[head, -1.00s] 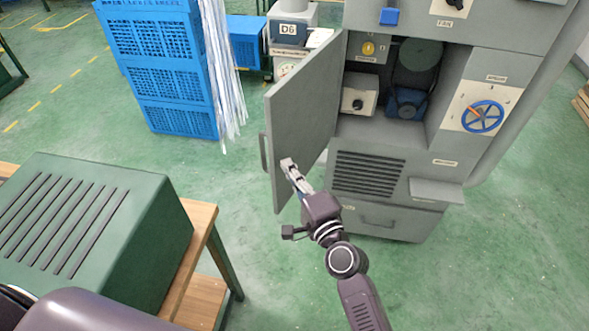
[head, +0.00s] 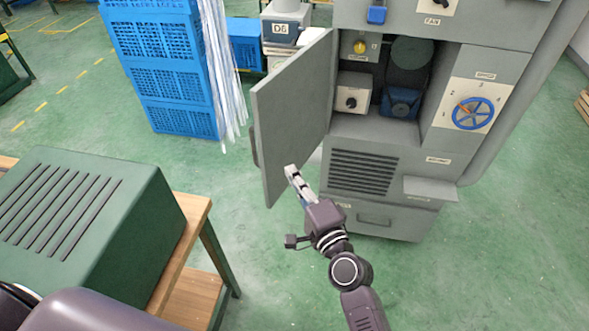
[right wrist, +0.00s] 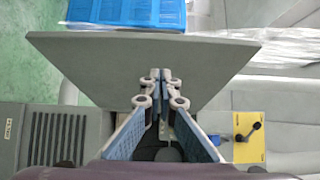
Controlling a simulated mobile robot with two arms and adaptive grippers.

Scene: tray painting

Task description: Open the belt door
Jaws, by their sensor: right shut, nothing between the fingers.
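The belt door (head: 290,115) is a flat grey panel, swung wide open on the left side of the grey machine (head: 480,60). Its inner face fills the top of the right wrist view (right wrist: 215,62). My right gripper (head: 290,171) is shut and empty, its fingertips at the lower part of the door's inner face. In the right wrist view the fingertips (right wrist: 160,76) are together in front of the door; I cannot tell whether they touch it. The door's handle is mostly hidden behind the panel. My left gripper is not in view.
The open compartment holds a grey box with a black knob (head: 352,98) and a dark blue unit (head: 402,100). A blue handwheel (head: 473,114) is at the right. Blue crates (head: 172,85) stand behind the door. A green slotted box (head: 85,215) sits on a wooden table at left.

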